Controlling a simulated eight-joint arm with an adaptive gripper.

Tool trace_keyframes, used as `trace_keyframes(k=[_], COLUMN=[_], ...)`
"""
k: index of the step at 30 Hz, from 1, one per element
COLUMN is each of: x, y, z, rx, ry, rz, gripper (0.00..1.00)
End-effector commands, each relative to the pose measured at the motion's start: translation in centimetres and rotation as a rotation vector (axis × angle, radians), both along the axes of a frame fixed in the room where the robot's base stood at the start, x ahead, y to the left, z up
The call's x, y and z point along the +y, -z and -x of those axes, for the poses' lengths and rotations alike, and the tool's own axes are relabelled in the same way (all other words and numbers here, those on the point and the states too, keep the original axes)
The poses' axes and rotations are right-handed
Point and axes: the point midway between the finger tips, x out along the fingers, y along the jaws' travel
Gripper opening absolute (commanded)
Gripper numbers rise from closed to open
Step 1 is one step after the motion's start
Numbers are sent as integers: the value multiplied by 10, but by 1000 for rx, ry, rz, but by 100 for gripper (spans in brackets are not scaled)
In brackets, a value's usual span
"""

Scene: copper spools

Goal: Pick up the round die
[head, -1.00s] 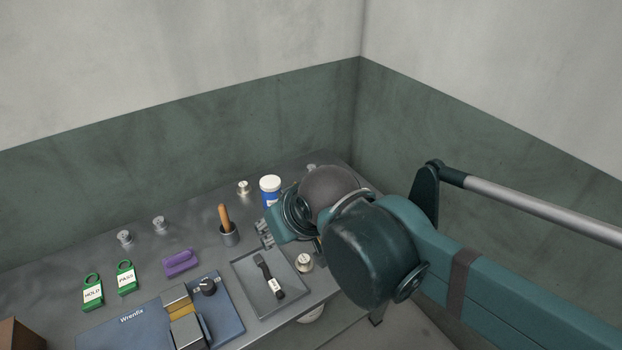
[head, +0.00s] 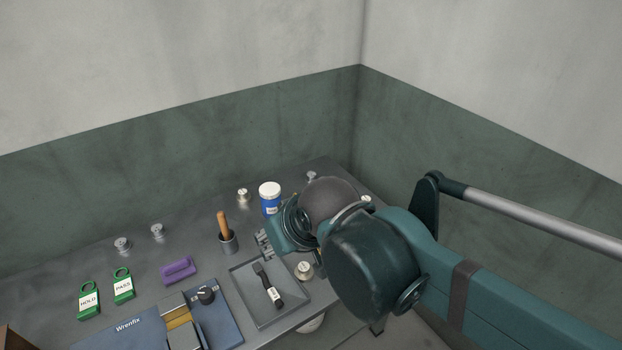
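Several small silvery metal cylinders stand on the grey bench; I cannot tell which is the round die. Two are at the left, a left one (head: 122,245) and a second one (head: 157,231). Another cylinder (head: 243,195) is at the back beside the blue jar. One more cylinder (head: 304,270) stands at the right edge of the tray, below my arm. My gripper (head: 265,243) is above the bench between the wooden-handled tool and the tray. Its fingers are too small to read.
A grey tray (head: 238,273) holds a black-handled tool (head: 268,287). A white-lidded blue jar (head: 270,199), purple block (head: 178,270), green HOLD tag (head: 88,300), PASS tag (head: 123,285) and blue Wrenfix fixture (head: 215,318) occupy the bench.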

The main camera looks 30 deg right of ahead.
Motion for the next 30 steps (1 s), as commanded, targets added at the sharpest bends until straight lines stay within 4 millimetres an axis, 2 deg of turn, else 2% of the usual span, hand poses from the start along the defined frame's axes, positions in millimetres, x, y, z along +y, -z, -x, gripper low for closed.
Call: trace_keyframes(k=[20,26,30], x=[-1,-7,-15], y=[-2,-9,-17], z=[-3,-16,-33], rx=[2,10,20], ry=[6,29,59], rz=[0,-4,-9], gripper=[41,41,41])
